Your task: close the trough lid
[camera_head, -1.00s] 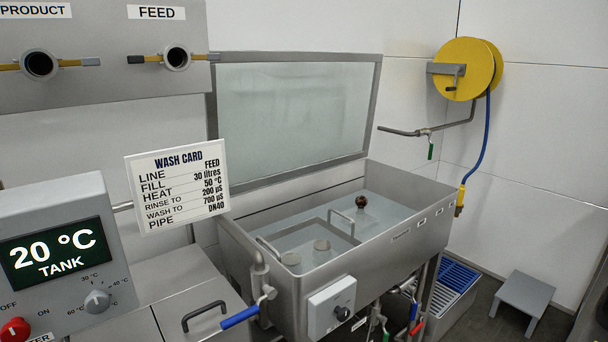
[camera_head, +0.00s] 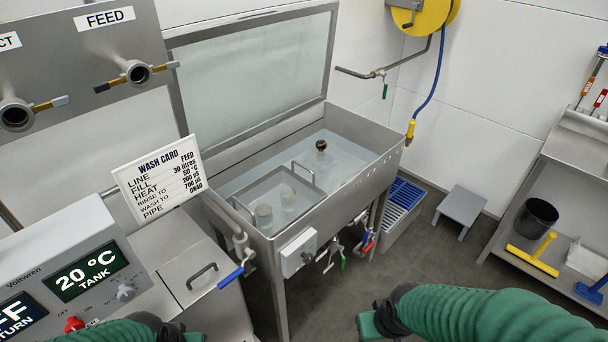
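The trough lid (camera_head: 255,85), a clear panel in a grey metal frame, stands raised and tilted back along the trough's rear edge. The steel trough (camera_head: 335,192) below it is open and holds water, a handled tray or cover (camera_head: 280,195) and a small dark round knob (camera_head: 321,145). My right gripper (camera_head: 372,325) is at the bottom centre-right, at the end of a green-sleeved arm, well in front of the trough. My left gripper (camera_head: 180,334) is partly in view at the bottom left, mostly cut off. Neither touches the lid; their fingers do not show clearly.
A wash card (camera_head: 160,178) and a control box (camera_head: 75,275) stand at left. A blue-handled valve (camera_head: 231,276) sticks out at the trough's front left. A step stool (camera_head: 460,211) and a shelf rack (camera_head: 560,190) are at right.

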